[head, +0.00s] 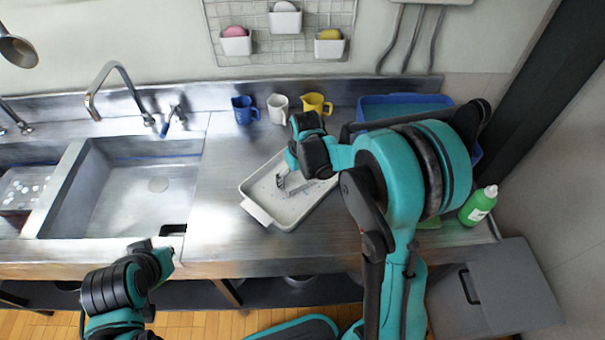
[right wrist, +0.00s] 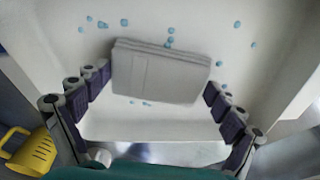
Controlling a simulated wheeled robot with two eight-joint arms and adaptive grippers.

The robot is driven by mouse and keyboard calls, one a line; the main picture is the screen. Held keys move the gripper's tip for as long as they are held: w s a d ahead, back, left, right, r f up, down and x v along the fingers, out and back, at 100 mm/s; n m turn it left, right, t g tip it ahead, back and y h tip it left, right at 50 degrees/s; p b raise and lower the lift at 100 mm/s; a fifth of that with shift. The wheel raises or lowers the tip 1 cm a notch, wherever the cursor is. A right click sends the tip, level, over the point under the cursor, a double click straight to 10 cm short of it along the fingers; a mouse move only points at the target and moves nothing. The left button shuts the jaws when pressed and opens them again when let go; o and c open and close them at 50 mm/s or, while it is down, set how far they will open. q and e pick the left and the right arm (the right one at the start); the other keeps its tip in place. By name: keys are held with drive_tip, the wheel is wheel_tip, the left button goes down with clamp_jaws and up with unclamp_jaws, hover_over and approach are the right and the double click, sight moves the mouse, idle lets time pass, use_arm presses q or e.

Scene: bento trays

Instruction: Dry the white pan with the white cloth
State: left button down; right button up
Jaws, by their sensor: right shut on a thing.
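The white pan (head: 291,211) lies on the metal counter right of the sink, its light handle toward the lower left. The white cloth (right wrist: 160,74), a folded pale block, is between the fingers of my right gripper (right wrist: 158,88) inside the pan. In the head view the right gripper (head: 283,181) reaches down into the pan, shut on the cloth; the arm hides part of the pan. Several blue water drops (right wrist: 170,42) dot the pan's floor around the cloth. My left gripper (head: 165,258) hangs at the counter's front edge below the sink, apart from the pan; its finger opening is unclear.
A blue cup (head: 244,112), a white cup (head: 278,107) and a yellow cup (head: 315,104) stand behind the pan. A blue tray (head: 375,101) is behind my right arm. A green bottle (head: 478,204) stands at the right. The sink (head: 120,190) is left; counter between is clear.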

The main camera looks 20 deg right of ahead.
sight(288, 185)
drive_tip(key=shift+s+a, duration=0.5)
drive_tip(key=shift+a, duration=0.4)
drive_tip(key=shift+s+a, duration=0.45)
drive_tip(key=shift+a, duration=0.45)
drive_tip(key=shift+w, duration=0.3)
drive_tip(key=shift+w+d+f, duration=0.1)
drive_tip(key=shift+w+d, duration=0.25)
drive_tip(key=shift+d, duration=0.3)
drive_tip(key=shift+w+d, duration=0.35)
drive_tip(key=shift+d, duration=0.3)
drive_tip(key=shift+w+d+b, duration=0.15)
drive_tip(key=shift+w+d, duration=0.3)
drive_tip(key=shift+d, duration=0.35)
drive_tip(key=shift+w+d+b, duration=0.15)
drive_tip(key=shift+w+d, duration=0.3)
drive_tip(key=shift+d, duration=0.3)
drive_tip(key=shift+s+a, duration=0.45)
drive_tip(key=shift+a, duration=0.3)
drive_tip(key=shift+s+a, duration=0.45)
drive_tip(key=shift+a, duration=0.25)
drive_tip(key=shift+s+a, duration=0.4)
drive_tip(key=shift+a, duration=0.35)
drive_tip(key=shift+s+a, duration=0.4)
drive_tip(key=shift+a, duration=0.35)
drive_tip(key=shift+r+p, duration=2.2)
drive_tip(key=shift+r, duration=0.9)
